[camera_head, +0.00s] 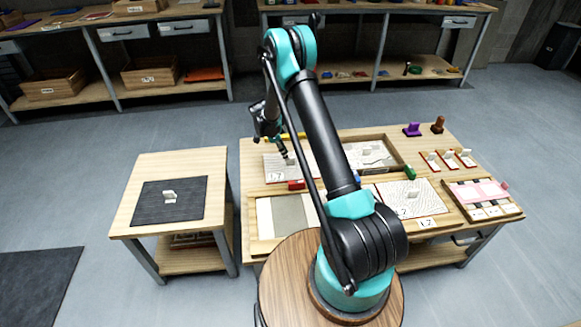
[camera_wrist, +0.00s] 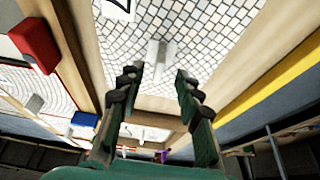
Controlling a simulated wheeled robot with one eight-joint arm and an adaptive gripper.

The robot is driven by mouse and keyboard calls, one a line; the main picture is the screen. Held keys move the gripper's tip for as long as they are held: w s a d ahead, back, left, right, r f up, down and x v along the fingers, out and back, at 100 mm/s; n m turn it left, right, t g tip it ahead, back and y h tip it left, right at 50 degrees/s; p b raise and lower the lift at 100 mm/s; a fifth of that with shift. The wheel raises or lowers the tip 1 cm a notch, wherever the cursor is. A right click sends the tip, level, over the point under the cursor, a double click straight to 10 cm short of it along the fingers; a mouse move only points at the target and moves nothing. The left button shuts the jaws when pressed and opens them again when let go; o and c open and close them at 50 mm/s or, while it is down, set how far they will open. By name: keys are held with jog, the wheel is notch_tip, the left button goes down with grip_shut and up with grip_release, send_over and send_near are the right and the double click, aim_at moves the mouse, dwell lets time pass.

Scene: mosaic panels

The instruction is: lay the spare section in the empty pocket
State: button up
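My gripper (camera_head: 283,152) is over the back-left mosaic panel (camera_head: 272,167) on the large worktable. In the wrist view my gripper (camera_wrist: 158,76) is open, its two dark fingertips on either side of a pale upright handle (camera_wrist: 156,54). The handle stands on a panel of fine white scale-like tiles (camera_wrist: 215,35). I cannot tell whether the fingers touch the handle. A bare, partly grey recess (camera_head: 290,214) lies at the front left of the worktable. Another panel (camera_head: 407,196) lies right of my arm. My arm hides part of the table's middle.
A side table (camera_head: 133,218) at left holds a dark mat (camera_head: 150,210) with a small pale piece (camera_head: 170,196). A red block (camera_wrist: 35,45) and a blue block (camera_wrist: 84,119) are near the gripper. A wooden-rimmed tray (camera_head: 395,148) stands behind my arm. Purple (camera_head: 412,130) and brown (camera_head: 438,125) pieces stand at the back right.

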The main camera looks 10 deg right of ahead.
aim_at(291, 158)
jog(key=shift+d+x, duration=0.2)
jog(key=shift+x, duration=1.15)
jog(key=shift+d+x, duration=0.2)
jog(key=shift+x, duration=1.15)
jog(key=shift+r, duration=0.15)
jog(key=shift+c, duration=0.2)
grip_shut()
